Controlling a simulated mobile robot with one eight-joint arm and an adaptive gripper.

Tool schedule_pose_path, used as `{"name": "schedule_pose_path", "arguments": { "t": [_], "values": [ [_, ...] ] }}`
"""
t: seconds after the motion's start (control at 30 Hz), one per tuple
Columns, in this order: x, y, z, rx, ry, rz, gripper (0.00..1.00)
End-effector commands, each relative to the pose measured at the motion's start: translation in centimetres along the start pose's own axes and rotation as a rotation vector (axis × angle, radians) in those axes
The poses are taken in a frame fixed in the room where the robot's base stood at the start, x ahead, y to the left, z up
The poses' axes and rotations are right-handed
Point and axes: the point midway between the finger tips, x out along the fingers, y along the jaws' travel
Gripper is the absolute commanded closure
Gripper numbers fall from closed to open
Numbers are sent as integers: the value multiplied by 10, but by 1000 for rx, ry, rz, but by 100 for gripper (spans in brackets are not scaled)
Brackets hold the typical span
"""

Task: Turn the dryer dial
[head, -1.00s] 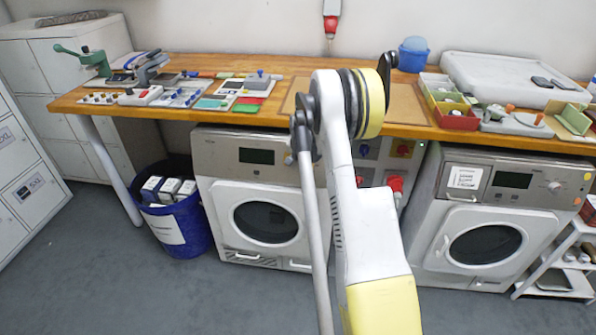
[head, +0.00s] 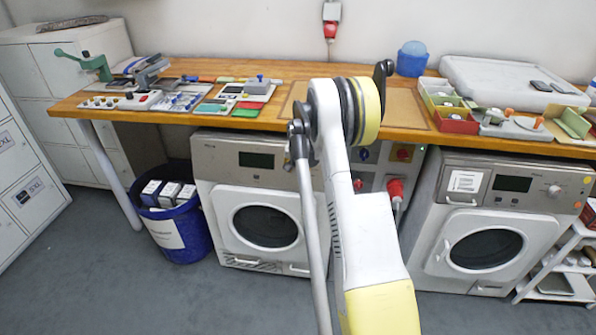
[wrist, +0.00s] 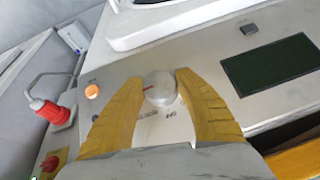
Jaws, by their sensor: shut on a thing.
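The dryer dial (wrist: 158,92) is a round silver knob with a red mark, on the grey control panel of the left dryer (head: 229,180). In the wrist view my gripper (wrist: 162,77) has its yellow fingers shut on the dial, one finger on each side. The red mark points to the picture's left. In the head view my arm hides both the dial and my gripper. The dark display (wrist: 271,66) sits right of the dial in the wrist view, and an orange button (wrist: 92,91) sits left of it.
A wooden worktop (head: 205,68) with trays and tools runs above the dryers. A red plug (head: 395,188) with its cable hangs beside the left dryer. A second dryer (head: 430,220) stands right, and a blue bin (head: 190,243) stands left. The floor in front is clear.

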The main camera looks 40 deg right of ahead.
Motion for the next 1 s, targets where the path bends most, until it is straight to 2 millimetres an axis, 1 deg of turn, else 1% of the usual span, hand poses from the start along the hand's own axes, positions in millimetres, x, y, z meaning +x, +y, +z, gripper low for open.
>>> {"name": "schedule_pose_path", "arguments": {
  "t": [0.27, 1.0],
  "values": [
    [0, -3, 1, -107, 9, 118, 91],
    [3, -3, 2, -561, 49, 642, 91]
  ]
}}
